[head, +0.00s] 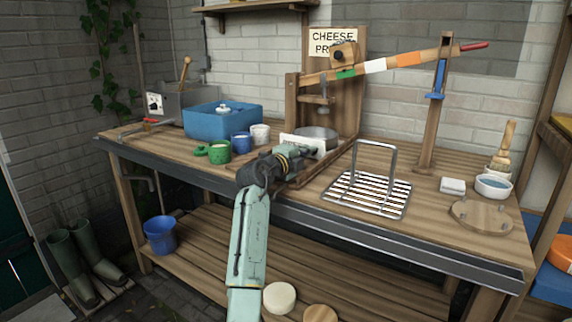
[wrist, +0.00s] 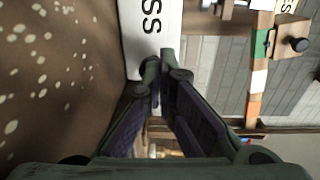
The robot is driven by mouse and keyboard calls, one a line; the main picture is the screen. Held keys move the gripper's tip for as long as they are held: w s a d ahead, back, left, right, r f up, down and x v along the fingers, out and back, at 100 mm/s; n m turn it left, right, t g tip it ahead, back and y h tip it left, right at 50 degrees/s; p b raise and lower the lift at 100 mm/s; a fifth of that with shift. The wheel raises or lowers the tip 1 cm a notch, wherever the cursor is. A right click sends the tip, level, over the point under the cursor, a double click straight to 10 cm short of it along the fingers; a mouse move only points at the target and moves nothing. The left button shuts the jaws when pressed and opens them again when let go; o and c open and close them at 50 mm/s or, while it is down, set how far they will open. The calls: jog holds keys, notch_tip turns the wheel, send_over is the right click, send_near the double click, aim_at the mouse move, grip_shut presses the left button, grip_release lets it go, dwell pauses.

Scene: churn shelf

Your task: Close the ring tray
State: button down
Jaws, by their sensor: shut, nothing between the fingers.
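The ring tray shows under the cheese press as a pale front panel (head: 318,152) with a grey metal ring (head: 318,133) behind it. My gripper (head: 308,150) is right in front of this panel and hides part of it. In the wrist view, the white panel (wrist: 150,22) bears dark letters, of which "SS" can be read. My fingertips (wrist: 162,62) are together and empty at the panel's lower edge. I cannot tell whether they touch it. How far out the tray stands cannot be made out.
The wooden press frame and its striped lever (head: 375,66) rise behind the tray. A green mug (head: 219,153), a blue mug (head: 241,143) and a blue tub (head: 222,120) stand to the left. A wire rack (head: 368,192) lies to the right on the bench (head: 430,215).

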aim_at(316, 144)
jog(key=b+x, duration=0.1)
jog(key=x, duration=0.5)
jog(key=shift+w+d+r, duration=0.1)
jog(key=shift+d, duration=0.05)
jog(key=shift+r, duration=0.25)
